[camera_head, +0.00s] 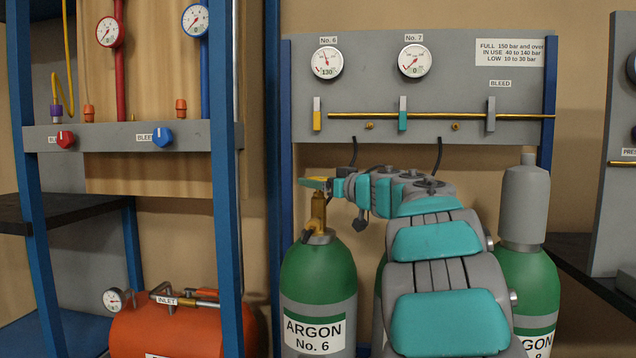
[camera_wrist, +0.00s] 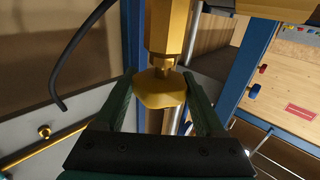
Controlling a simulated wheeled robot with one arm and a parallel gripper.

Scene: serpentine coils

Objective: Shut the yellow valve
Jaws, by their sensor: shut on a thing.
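A brass-yellow valve (camera_head: 319,208) stands on top of the green ARGON No. 6 cylinder (camera_head: 318,268). My gripper (camera_head: 318,184) is at the top of this valve, reaching in from the right. In the wrist view, the two dark green fingers of my gripper (camera_wrist: 165,98) lie on either side of the valve's yellow knob (camera_wrist: 160,91) and are shut on it. The valve's brass body also shows in the wrist view (camera_wrist: 167,30). In the head view the knob is mostly hidden by the fingers.
The grey panel (camera_head: 450,75) carries gauge No. 6 (camera_head: 322,61), showing 130, and gauge No. 7 (camera_head: 414,61), showing 0. A teal-ended lever (camera_head: 403,120) is beside a brass pipe. Another green cylinder (camera_head: 528,285) stands right; a blue post (camera_head: 226,150) stands left.

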